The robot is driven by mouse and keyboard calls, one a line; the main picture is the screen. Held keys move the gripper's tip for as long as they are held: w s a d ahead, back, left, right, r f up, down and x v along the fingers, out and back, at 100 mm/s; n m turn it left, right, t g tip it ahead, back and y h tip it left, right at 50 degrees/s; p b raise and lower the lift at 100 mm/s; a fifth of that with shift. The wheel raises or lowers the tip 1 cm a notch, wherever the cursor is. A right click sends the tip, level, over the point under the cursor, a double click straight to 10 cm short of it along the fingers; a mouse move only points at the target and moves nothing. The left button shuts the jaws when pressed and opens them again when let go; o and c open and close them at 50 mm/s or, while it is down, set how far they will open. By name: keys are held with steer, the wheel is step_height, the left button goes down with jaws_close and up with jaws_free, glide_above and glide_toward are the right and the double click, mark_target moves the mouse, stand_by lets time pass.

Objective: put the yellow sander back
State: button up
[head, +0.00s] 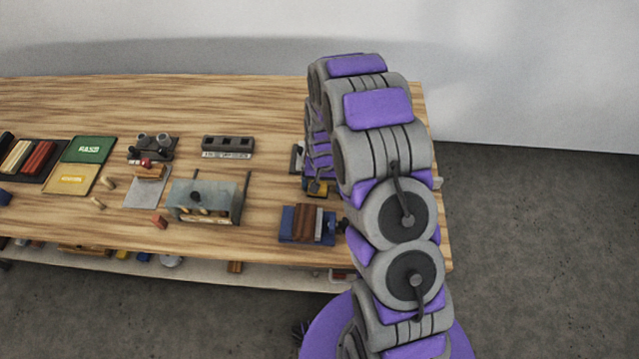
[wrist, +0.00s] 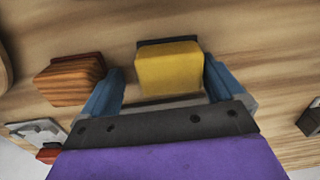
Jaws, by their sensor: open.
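The yellow sander (wrist: 169,69) is a yellow block on a thin dark base, resting on the wooden table in the wrist view. My gripper (wrist: 165,82) is open, with one blue finger on each side of the yellow block. The right finger is very close to the block; I cannot tell if it touches. A gap shows between the left finger and the block. In the head view, a small yellow piece (head: 317,188) shows beside my arm, which hides most of that area.
A brown wooden block (wrist: 70,80) sits just left of the left finger. In the head view, a blue tray (head: 287,224) with brown blocks, a grey metal box (head: 205,201) and a dark slotted block (head: 228,146) stand on the wooden table (head: 200,100). The table's back is clear.

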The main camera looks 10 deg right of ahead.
steer(key=shift+a, duration=1.25)
steer(key=shift+a+r, duration=0.1)
steer(key=shift+r, duration=0.05)
steer(key=r, duration=0.2)
steer(key=d+r, duration=0.1)
steer(key=r, duration=0.1)
steer(key=d+r+p, duration=0.1)
steer(key=r, duration=0.1)
steer(key=shift+d+r, duration=0.1)
steer(key=shift+d, duration=0.05)
steer(key=s+a+r+n, duration=0.2)
steer(key=s+r, duration=1.3)
steer(key=r, duration=0.5)
steer(key=s+r+g, duration=0.1)
steer(key=s+r, duration=0.2)
steer(key=s, duration=0.7)
steer(key=s+r+n, duration=0.1)
steer(key=s+r, duration=0.2)
steer(key=s, duration=0.7)
steer(key=shift+d+n+g+p, duration=0.3)
steer(key=shift+d+g+p, duration=0.1)
